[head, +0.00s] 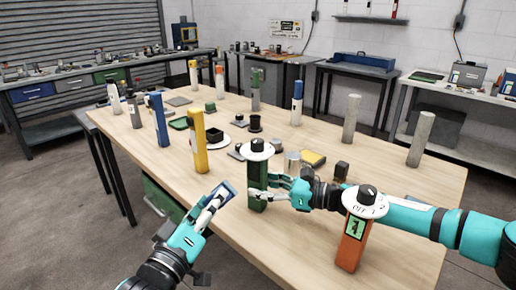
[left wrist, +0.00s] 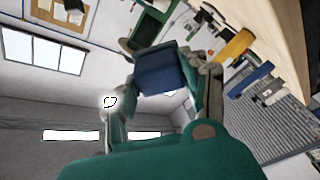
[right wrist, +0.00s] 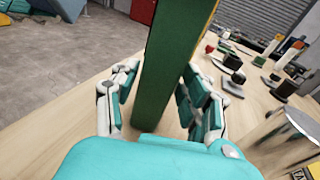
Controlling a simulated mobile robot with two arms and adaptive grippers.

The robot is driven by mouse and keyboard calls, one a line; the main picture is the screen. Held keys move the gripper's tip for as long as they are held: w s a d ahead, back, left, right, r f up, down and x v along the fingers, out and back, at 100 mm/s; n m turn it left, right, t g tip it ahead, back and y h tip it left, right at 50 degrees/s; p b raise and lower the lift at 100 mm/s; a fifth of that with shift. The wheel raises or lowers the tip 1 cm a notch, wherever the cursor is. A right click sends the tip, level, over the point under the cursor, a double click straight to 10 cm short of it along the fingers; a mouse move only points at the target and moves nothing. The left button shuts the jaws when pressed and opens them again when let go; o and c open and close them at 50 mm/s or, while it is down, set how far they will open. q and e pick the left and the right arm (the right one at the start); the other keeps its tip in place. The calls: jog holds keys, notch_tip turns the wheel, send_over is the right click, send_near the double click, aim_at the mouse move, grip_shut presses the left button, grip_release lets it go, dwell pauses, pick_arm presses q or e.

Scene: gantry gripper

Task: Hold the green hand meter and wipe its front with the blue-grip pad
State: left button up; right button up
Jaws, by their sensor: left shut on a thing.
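The green hand meter (head: 258,184), with a white dial and black knob on top, stands upright near the table's front edge. My right gripper (head: 268,190) is around its body from the right. In the right wrist view the fingers lie on both sides of the green body (right wrist: 165,75), with no clear grip on it. My left gripper (head: 217,200) is shut on the blue-grip pad (head: 224,192), just left of the meter and apart from it. The blue grip (left wrist: 160,75) shows between the left fingers in the left wrist view. The meter's front is partly hidden.
A yellow post (head: 199,145) and blue post (head: 159,120) stand left. The table's front left is clear.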

jog(key=shift+o, duration=1.1)
